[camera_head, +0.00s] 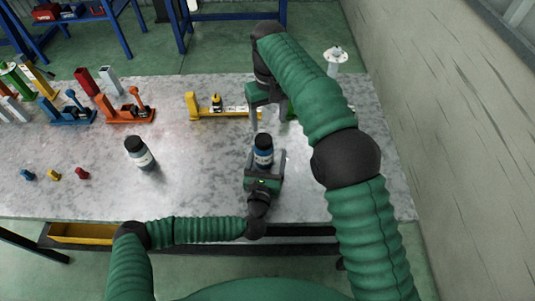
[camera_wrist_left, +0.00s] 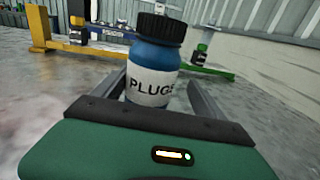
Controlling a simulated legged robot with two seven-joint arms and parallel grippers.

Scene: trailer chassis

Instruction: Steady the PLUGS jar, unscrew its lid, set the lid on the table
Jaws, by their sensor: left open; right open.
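The PLUGS jar (camera_head: 263,152) is blue with a white label and a black ribbed lid (camera_head: 263,140). It stands upright on the grey table (camera_head: 200,185). In the left wrist view the jar (camera_wrist_left: 151,75) shows its label, and the lid (camera_wrist_left: 160,27) sits on top of it. My left gripper (camera_head: 264,166) is open, with a finger on each side of the jar; I cannot tell whether they touch it. My right gripper (camera_head: 268,118) is open above and behind the jar, apart from the lid, its fingers pointing down.
A second dark-lidded jar (camera_head: 140,153) stands to the left. Small coloured pieces (camera_head: 54,174) lie at the left front. Blue (camera_head: 68,112), orange (camera_head: 126,110) and yellow (camera_head: 208,108) fixtures stand further back. The table between the second jar and my left gripper is clear.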

